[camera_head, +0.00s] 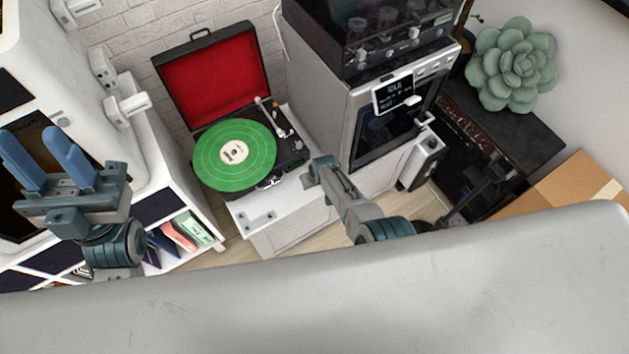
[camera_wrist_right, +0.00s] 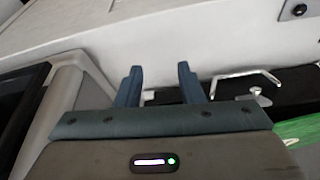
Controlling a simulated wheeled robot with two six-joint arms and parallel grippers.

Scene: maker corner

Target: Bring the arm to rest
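My left gripper (camera_head: 31,140) is at the left of the head view, its two blue fingers apart with nothing between them. My right arm (camera_head: 350,198) reaches in at the middle, its end just right of the record player. The right gripper's fingers are hard to make out there. In the right wrist view my right gripper (camera_wrist_right: 159,72) has its two blue fingers apart and empty. Beyond them are a pale surface and the black record player deck (camera_wrist_right: 275,83) with its silver tonearm (camera_wrist_right: 247,80). I see no contact between the fingers and the player.
The record player's red-lined lid (camera_head: 218,75) is open, and a green record (camera_head: 225,163) lies on it. A grey machine with an IDLE display (camera_head: 394,92) stands right of it. A shelf with books (camera_head: 190,230), a succulent (camera_head: 513,64) and a cardboard box (camera_head: 570,190) flank the space.

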